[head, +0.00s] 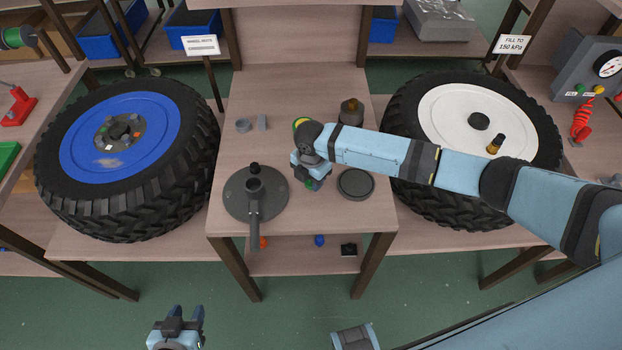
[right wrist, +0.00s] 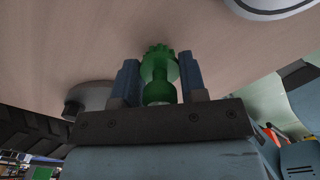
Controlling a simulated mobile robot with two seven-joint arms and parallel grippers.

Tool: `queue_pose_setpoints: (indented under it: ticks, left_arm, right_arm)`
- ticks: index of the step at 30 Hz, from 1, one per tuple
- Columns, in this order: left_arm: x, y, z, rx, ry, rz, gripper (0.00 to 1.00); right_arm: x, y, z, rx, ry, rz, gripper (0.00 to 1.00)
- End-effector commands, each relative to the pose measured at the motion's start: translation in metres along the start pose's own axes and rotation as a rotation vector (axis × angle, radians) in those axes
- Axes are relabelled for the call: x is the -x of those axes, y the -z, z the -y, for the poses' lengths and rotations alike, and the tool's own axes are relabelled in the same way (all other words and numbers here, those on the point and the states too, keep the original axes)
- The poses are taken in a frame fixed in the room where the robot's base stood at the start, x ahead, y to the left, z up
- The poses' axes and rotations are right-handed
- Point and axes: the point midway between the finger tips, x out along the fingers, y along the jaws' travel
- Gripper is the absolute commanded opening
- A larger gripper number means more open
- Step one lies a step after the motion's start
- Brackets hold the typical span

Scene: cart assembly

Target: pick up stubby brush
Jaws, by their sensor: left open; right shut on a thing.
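The stubby brush looks to be the green, short, round-handled piece with a ridged head, seen in the right wrist view (right wrist: 159,75). My right gripper (right wrist: 160,82) is shut on it, one finger on each side. In the head view my right gripper (head: 311,181) hangs over the middle table, between the grey disc and the dark round lid. Only a bit of green (head: 314,185) shows there; the arm hides the rest. Whether the brush touches the tabletop I cannot tell. My left gripper (head: 182,322) is open and empty, low in front of the table.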

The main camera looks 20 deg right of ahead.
Motion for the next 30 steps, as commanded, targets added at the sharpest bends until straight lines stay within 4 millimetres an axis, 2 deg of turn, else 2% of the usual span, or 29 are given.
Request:
queue_pose_setpoints:
  ticks: [5,8,15,21,25,30]
  left_arm:
    - [0.000,0.001,0.000,0.000,0.000,0.000,0.43]
    - [0.001,0.001,0.000,0.000,0.000,0.000,0.43]
    - [0.001,0.002,0.000,0.000,-0.001,-0.001,0.43]
    - [0.001,0.002,0.000,0.000,-0.001,-0.001,0.43]
    - [0.001,0.002,0.000,0.000,-0.001,-0.001,0.43]
    - [0.001,0.002,0.000,0.000,-0.001,-0.001,0.43]
  right_arm:
    - [0.022,-0.001,-0.001,0.000,-0.004,0.001,0.15]
    - [0.043,-0.001,-0.001,0.000,-0.004,0.001,0.15]
    - [0.114,-0.001,-0.001,0.001,-0.006,0.003,0.15]
    - [0.162,0.000,-0.001,0.001,-0.003,0.000,0.15]
    - [0.182,0.000,-0.001,0.000,-0.002,0.000,0.15]
    - [0.194,0.000,0.000,0.000,-0.001,0.000,0.15]
